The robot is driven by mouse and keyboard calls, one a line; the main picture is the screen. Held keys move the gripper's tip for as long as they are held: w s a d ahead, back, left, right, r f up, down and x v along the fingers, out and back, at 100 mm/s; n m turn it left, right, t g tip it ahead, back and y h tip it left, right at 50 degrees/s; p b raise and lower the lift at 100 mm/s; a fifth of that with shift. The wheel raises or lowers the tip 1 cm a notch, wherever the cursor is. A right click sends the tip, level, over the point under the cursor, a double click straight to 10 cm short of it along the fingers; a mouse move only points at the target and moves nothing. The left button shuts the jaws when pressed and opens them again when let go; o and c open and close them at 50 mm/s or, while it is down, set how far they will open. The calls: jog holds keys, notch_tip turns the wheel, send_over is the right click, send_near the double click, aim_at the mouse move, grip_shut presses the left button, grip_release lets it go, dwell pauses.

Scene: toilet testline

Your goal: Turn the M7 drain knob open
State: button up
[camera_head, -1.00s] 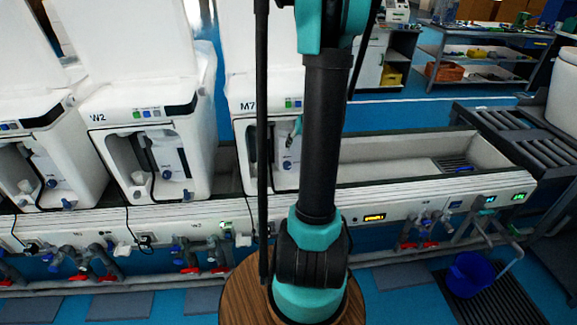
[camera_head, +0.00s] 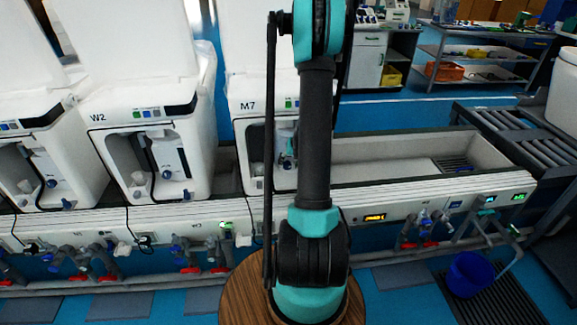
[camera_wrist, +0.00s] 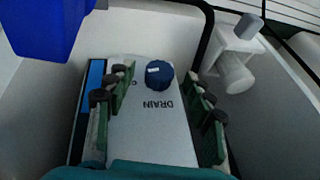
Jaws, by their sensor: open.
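The drain knob (camera_wrist: 159,73) is a round dark blue knob with a small white mark, at the upper middle of the wrist view. It sits on a white panel (camera_wrist: 152,130) lettered DRAIN. My gripper (camera_wrist: 158,80) is open, with one green, dark-padded finger on each side of the knob. I see gaps between the knob and both fingers; depth along the fingers is hard to judge. In the head view, the white M7 unit (camera_head: 248,106) stands behind my arm, which hides part of its front, and the drain knob cannot be made out there.
A blue block-like part (camera_wrist: 42,25) hangs at the upper left of the wrist view. A white fitting (camera_wrist: 237,65) juts out right of the panel, near the side wall. The white W2 unit (camera_head: 140,108) stands left of M7. An empty trough (camera_head: 390,160) lies to the right.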

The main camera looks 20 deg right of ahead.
jog(key=shift+x, duration=0.9)
jog(key=shift+c, duration=0.4)
jog(key=c, duration=1.1)
jog(key=shift+s+d+y, duration=0.15)
jog(key=shift+d+y, duration=0.1)
jog(key=shift+y, duration=0.35)
jog(key=shift+m+t+y, duration=0.3)
jog(key=shift+t+y, duration=0.2)
jog(key=shift+y, duration=0.3)
jog(key=o, duration=1.2)
